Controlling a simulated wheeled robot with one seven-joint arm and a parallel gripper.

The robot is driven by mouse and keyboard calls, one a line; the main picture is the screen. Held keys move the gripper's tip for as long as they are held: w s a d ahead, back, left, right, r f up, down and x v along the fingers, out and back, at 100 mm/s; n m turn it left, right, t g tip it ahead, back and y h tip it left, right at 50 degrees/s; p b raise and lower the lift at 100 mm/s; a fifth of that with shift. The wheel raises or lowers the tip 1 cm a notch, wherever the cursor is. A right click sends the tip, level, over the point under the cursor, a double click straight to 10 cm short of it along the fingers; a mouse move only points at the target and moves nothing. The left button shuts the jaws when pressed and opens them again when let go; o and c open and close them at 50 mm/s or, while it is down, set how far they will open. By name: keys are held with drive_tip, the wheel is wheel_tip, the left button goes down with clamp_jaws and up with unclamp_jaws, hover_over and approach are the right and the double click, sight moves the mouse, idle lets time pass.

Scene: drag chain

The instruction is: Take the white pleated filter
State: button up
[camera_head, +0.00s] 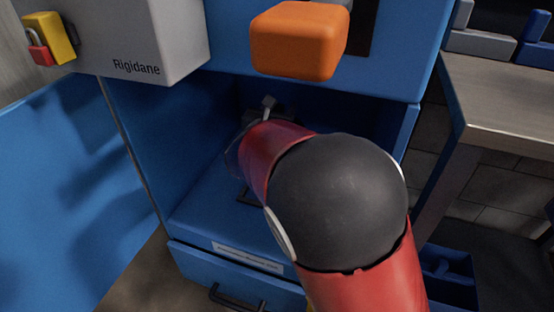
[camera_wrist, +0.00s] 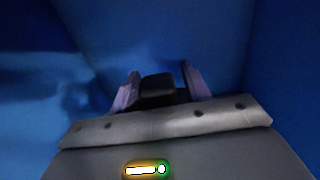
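I see no white pleated filter in either view. My red and black arm reaches into an open blue cabinet (camera_head: 190,200) and hides much of its inside in the head view. In the wrist view, my gripper (camera_wrist: 160,69) has its two pale purple fingers apart. A black block (camera_wrist: 158,88) shows between the fingers; I cannot tell whether it touches them. Blue cabinet walls lie beyond the fingertips. In the head view the gripper's fingers cannot be made out.
An orange block (camera_head: 298,40) sticks out above the opening. A grey box marked Rigidane (camera_head: 150,40) is at upper left, beside an open blue door (camera_head: 60,200). A drawer handle (camera_head: 236,298) is below. A workbench (camera_head: 500,105) stands at right.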

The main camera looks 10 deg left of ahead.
clamp_jaws()
drive_tip(key=shift+r, duration=0.1)
idle(0.3)
